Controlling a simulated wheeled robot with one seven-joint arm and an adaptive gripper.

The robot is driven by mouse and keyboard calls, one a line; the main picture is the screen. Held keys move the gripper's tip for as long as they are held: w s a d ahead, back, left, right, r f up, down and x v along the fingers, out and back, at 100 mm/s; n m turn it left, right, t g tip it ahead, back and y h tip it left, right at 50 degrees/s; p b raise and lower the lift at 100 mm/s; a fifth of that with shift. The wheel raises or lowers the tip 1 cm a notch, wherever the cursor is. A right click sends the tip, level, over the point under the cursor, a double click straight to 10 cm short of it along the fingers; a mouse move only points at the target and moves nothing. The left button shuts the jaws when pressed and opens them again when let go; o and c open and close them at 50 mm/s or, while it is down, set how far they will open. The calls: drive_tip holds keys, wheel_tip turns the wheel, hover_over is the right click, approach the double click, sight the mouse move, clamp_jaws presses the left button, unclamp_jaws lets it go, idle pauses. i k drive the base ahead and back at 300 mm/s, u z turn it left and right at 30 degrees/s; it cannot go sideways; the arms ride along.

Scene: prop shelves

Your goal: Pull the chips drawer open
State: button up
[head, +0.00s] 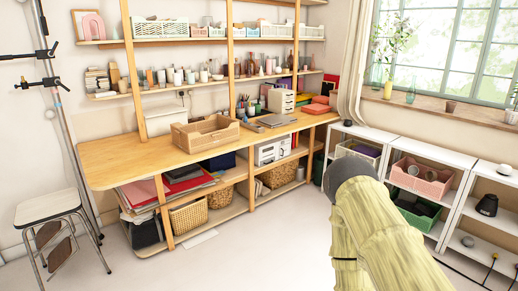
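I cannot pick out a drawer marked as chips. A small beige drawer unit (281,101) stands on the wooden desk (130,158) near the back right. A white box-like unit (267,153) sits on the shelf under the desk; its front details are too small to read. No drawer visibly stands open. My arm, in a pale yellow cover with a dark grey part at its upper end, rises in the lower right. My gripper does not show.
A wooden tray (205,134) lies on the desk. Wicker baskets (188,216) stand below it. White shelves (401,152) on the right hold a pink crate (421,178) and a green crate (418,217). A stool (50,208) stands left. The middle floor is clear.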

sight(286, 103)
drive_tip(key=z, duration=0.6)
drive_tip(key=i, duration=2)
drive_tip(key=z, duration=0.3)
drive_tip(key=i, duration=1.85)
drive_tip(key=u, duration=0.55)
drive_tip(key=i, duration=1.2)
drive_tip(key=u, duration=0.3)
